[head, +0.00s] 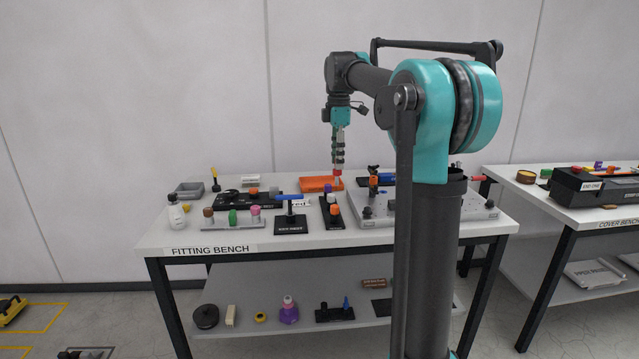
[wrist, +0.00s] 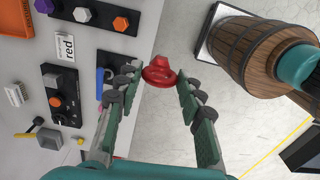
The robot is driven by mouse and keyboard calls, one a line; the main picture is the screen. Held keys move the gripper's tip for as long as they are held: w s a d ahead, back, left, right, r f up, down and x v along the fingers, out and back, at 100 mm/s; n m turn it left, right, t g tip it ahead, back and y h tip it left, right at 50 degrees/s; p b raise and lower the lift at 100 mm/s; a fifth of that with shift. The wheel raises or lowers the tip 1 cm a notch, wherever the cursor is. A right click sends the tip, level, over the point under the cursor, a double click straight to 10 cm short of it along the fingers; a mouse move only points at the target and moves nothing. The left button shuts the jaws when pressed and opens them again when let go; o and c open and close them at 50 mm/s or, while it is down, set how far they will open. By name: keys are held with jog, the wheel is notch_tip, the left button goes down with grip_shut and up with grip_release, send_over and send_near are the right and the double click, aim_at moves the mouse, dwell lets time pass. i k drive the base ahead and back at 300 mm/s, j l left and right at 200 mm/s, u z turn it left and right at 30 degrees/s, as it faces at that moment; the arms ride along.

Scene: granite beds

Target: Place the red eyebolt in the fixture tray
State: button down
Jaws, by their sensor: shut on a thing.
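The red eyebolt (wrist: 158,73) is held between the fingertips of my gripper (wrist: 157,80) in the wrist view. Its wide round collar faces me and a narrower part shows beyond it. In the head view my gripper (head: 337,163) points down with a small red part of the eyebolt (head: 337,174) at its tip. It hangs above the fitting bench, in line with an orange tray-like block (head: 318,184). A shallow grey tray (head: 188,188) stands at the bench's back left.
The fitting bench (head: 160,240) holds several knobs and black holders. A blue-handled black stand (head: 291,222) is near its front, and a grey plate with pegs (head: 380,216) is at the right. The wrist view shows bare floor (wrist: 190,30) beside the bench edge.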

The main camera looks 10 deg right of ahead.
aim_at(321, 184)
jog(key=i, duration=1.5)
